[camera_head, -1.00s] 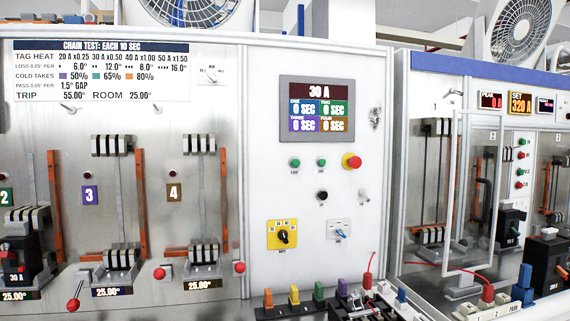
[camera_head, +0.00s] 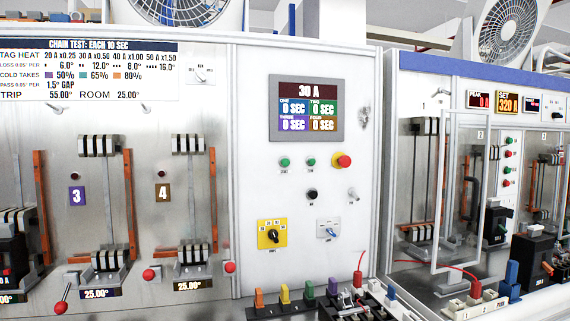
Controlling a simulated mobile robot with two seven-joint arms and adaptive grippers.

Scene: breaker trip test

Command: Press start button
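The control panel (camera_head: 255,125) in the middle carries two small green buttons side by side, the left one (camera_head: 284,162) and the right one (camera_head: 311,161), below the display. The labels under them are too small to read, so I cannot tell which is start. Neither of my grippers shows in the head view.
Below the buttons are a black knob (camera_head: 312,195) and a yellow rotary selector (camera_head: 272,234). Breaker bays with red-knobbed levers (camera_head: 62,306) are at left. Coloured terminals (camera_head: 284,293) and a red wire line the bottom. A clear-framed door (camera_head: 456,195) stands at right.

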